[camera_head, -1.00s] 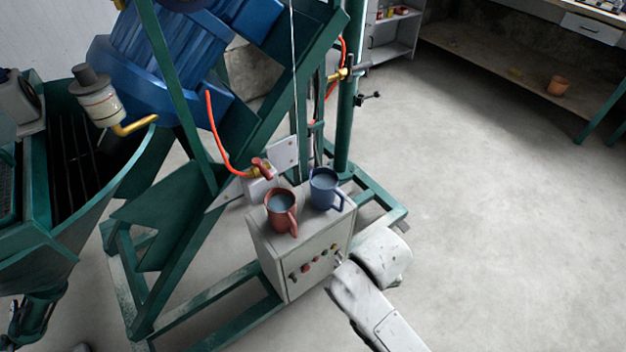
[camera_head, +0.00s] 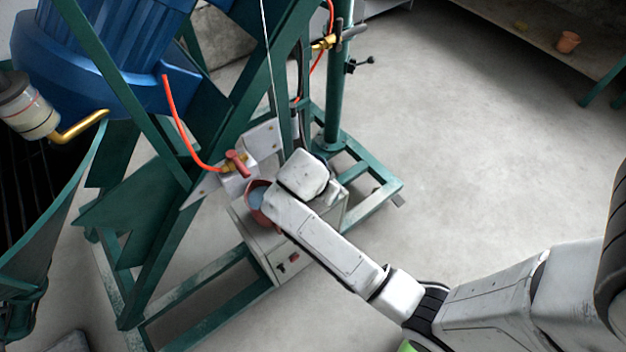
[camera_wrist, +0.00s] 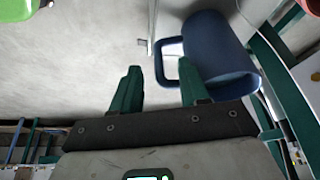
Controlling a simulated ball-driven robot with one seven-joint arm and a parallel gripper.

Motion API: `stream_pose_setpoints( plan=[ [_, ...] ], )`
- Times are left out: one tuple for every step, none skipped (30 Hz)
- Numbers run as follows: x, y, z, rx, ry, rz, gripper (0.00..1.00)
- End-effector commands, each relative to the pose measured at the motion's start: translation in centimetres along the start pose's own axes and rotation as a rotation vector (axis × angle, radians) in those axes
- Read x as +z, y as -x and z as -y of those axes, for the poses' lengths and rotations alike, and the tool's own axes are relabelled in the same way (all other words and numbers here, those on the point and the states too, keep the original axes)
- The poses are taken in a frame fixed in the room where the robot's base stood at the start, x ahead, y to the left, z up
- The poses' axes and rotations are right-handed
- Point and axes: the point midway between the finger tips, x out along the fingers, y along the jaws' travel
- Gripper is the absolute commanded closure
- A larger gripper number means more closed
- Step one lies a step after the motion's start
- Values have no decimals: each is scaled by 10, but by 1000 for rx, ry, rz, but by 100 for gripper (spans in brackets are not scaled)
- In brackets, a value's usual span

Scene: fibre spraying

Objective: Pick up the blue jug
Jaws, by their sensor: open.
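The blue jug (camera_wrist: 222,58) shows large in the wrist view, right of centre, with its handle (camera_wrist: 168,62) towards the left. My gripper (camera_wrist: 158,76) is open, with its two green fingers apart. The handle appears just beyond the fingertips, in the span between them and nearer the right finger; I cannot tell whether anything touches. Nothing is held. In the head view my arm hides the blue jug and the gripper's fingers.
The red jug (camera_head: 255,194) stands on the grey control box (camera_head: 262,240), partly behind my arm. The green machine frame (camera_head: 335,90) rises close behind the box, with an orange hose (camera_head: 178,130). The floor to the right is clear.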

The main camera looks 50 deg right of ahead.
Motion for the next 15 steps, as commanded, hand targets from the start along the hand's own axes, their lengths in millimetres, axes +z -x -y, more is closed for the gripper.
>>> stream_pose_setpoints(
  plan=[
    [0,-5,0,1,0,0,56],
    [0,-7,0,1,0,0,56],
    [0,-9,0,1,0,0,56],
    [0,-10,0,0,0,0,56],
    [-1,-12,-1,0,0,0,56],
    [-1,-15,-1,1,1,0,56],
    [-2,-18,-2,2,1,1,56],
    [-3,-22,-2,2,1,1,56],
    [-4,-28,-2,3,0,1,56],
    [-5,-32,-3,3,0,1,56],
    [-6,-37,-3,2,-1,0,56],
    [-7,-43,-4,3,-1,1,56],
    [-7,-47,-3,1,0,0,56],
    [-6,-51,-3,2,0,0,56],
    [-6,-55,-3,1,0,0,56]
  ],
)
